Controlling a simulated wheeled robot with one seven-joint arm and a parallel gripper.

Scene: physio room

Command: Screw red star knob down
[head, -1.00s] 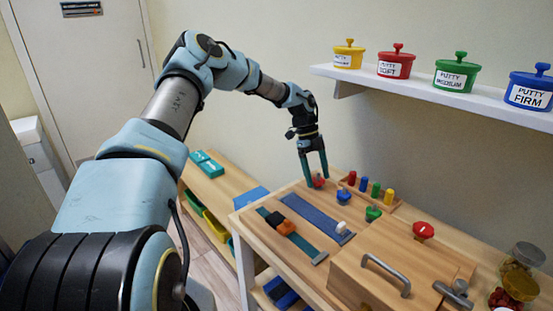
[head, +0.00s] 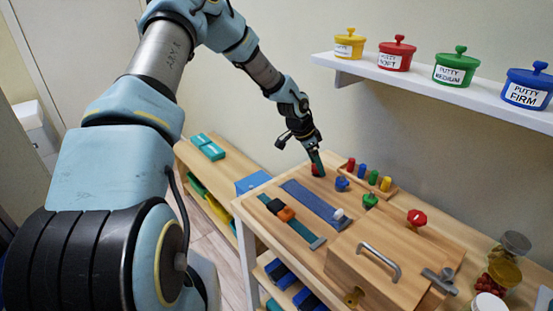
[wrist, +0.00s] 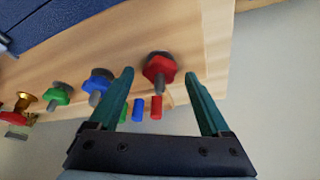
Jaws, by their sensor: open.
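The red star knob (head: 315,170) stands on a threaded post at the far end of the wooden board (head: 262,188). In the wrist view the red star knob (wrist: 158,67) shows between the two teal fingers, with part of its grey post visible. My gripper (wrist: 160,74) is open, with one finger on each side of the knob in the picture. I see no finger touching it. In the head view my gripper (head: 318,164) is right at the knob and partly covers it; how far down the fingertips reach is unclear.
A blue knob (head: 342,183) and a green knob (head: 370,200) stand nearby. A rack of coloured pegs (head: 363,171) is close behind. The shelf (head: 400,77) with putty tubs is above right.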

